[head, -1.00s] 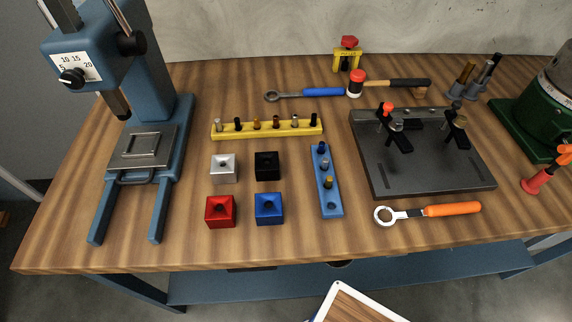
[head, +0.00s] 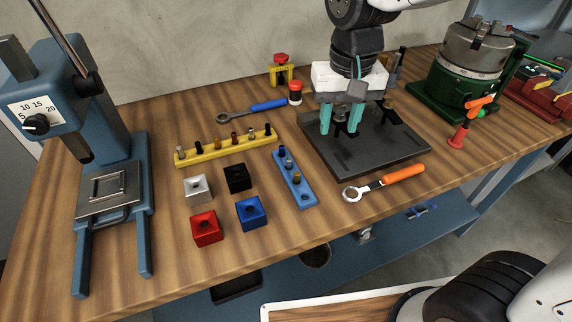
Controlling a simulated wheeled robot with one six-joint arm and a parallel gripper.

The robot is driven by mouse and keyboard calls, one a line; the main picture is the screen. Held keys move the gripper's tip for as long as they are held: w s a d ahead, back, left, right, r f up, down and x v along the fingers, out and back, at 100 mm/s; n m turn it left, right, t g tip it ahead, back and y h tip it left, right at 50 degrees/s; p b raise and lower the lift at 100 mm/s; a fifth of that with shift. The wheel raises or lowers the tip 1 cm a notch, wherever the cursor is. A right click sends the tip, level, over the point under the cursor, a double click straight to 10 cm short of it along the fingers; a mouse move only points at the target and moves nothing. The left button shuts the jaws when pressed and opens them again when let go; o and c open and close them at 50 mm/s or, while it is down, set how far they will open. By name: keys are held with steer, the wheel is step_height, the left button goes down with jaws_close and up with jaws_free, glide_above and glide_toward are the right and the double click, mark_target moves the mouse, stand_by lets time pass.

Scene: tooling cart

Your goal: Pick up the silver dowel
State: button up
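The dark fixture plate (head: 365,160) with clamps lies under my gripper. An orange-handled ratchet (head: 400,175) lies in front of it. White, black, red (head: 206,228) and blue (head: 251,213) blocks stand left of the blue rack. A blue press (head: 110,140) stands far left, a green chuck (head: 455,85) right.

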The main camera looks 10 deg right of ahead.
glide_above(289, 159)
steer(key=f, duration=0.5)
steer(key=shift+s+d+f, duration=0.1)
steer(key=shift+d+f, duration=0.05)
steer(key=shift+d, duration=0.05)
steer(key=f, duration=0.8)
steer(key=shift+a, duration=0.2)
steer(key=shift+c, duration=0.4)
jaws_close()
